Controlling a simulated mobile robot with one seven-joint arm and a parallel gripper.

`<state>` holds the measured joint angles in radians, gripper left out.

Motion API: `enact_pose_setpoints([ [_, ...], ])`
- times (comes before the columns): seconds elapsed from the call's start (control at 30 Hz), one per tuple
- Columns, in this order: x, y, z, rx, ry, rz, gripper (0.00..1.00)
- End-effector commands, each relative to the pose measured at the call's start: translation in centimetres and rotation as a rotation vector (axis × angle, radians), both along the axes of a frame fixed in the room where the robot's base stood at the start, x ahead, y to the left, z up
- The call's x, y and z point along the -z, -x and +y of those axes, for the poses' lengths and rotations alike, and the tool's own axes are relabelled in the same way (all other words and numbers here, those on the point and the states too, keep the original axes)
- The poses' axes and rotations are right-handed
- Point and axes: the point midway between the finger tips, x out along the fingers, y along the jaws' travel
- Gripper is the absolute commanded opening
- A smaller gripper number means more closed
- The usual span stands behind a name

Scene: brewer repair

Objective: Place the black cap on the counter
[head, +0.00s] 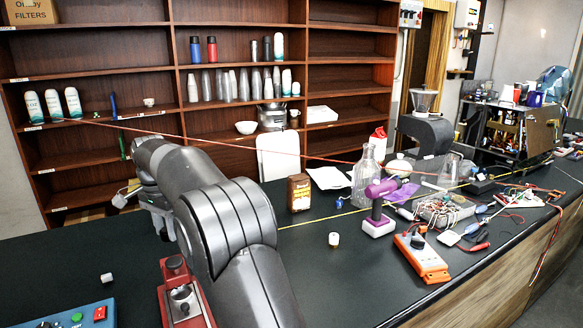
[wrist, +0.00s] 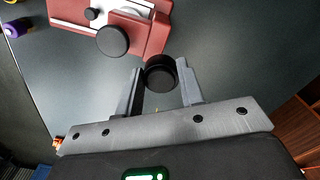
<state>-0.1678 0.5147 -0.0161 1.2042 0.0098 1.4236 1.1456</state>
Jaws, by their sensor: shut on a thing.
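The black cap (wrist: 160,77) is a short dark cylinder between the fingertips of my gripper (wrist: 161,70) in the wrist view. My gripper is shut on it, with a grey finger on either side. In the wrist view the dark counter (wrist: 235,50) lies beyond the cap; I cannot tell the exact gap between them. The counter also shows in the head view (head: 345,285), where my arm covers part of its left side. I cannot make out the cap clearly in the head view.
A red vise (head: 174,268) stands on the counter beside my arm; it also shows in the wrist view (wrist: 65,12). Small white pieces (head: 334,239) (head: 107,279) lie on the counter. The front middle is clear.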

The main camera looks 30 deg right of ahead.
Motion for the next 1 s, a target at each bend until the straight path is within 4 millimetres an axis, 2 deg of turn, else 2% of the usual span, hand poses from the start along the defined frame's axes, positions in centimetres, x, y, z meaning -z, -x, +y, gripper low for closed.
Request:
enact_pose_setpoints([
  [0.03, 0.0, -0.8, -3.0, 0.056, 0.0, -0.001, 0.1],
  [0.3, 0.1, -2.7, -17.3, 0.328, 0.001, -0.001, 0.1],
  [0.43, 0.1, -2.4, -24.4, 0.457, 0.0, -0.002, 0.1],
  [0.6, 0.2, -1.0, -32.9, 0.614, 0.001, 0.0, 0.1],
  [0.7, 0.3, 0.0, -36.6, 0.683, 0.002, -0.002, 0.1],
  [0.8, 0.3, 0.9, -39.2, 0.732, 0.002, -0.002, 0.1],
  [1.0, 0.3, 2.3, -43.0, 0.804, 0.002, -0.001, 0.1],
])
